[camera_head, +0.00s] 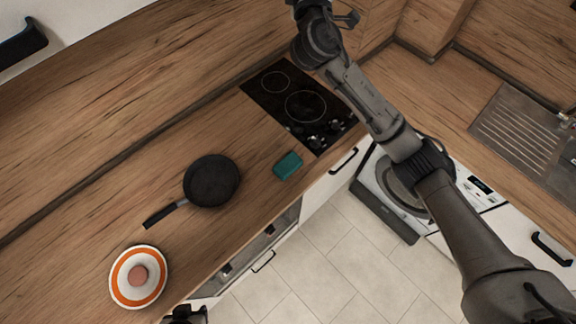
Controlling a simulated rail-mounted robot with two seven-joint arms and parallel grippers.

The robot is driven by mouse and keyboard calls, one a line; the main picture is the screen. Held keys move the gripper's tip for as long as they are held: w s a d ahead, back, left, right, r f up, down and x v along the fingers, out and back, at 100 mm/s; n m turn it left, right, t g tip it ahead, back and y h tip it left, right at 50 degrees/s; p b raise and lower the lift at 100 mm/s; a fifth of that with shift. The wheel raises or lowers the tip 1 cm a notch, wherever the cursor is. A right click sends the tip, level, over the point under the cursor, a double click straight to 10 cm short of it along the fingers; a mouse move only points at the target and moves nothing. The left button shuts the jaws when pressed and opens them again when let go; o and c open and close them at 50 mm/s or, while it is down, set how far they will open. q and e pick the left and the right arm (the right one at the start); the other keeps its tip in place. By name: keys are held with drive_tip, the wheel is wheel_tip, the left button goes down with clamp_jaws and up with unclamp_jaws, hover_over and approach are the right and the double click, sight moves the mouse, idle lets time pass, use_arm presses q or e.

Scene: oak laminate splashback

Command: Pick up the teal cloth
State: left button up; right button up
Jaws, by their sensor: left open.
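The teal cloth (288,165) lies on the wooden worktop as a small folded block, between the black pan and the hob, near the worktop's front edge. Nothing touches it. My left gripper (187,311) just shows at the bottom edge of the head view, open, in front of the worktop and well apart from the cloth. Most of that arm is out of view. My right arm crosses the right half of the view, and its gripper end (340,14) is at the top edge beyond the hob, partly cut off, so its jaws are unclear.
A black pan (212,181) stands left of the cloth, its handle towards the lower left. A white-and-orange round dish (121,281) with a reddish round piece at its middle is further left. A black hob (270,100) lies beyond the cloth. A sink (512,122) is at right.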

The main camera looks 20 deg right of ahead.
drive_tip(key=o, duration=1.8)
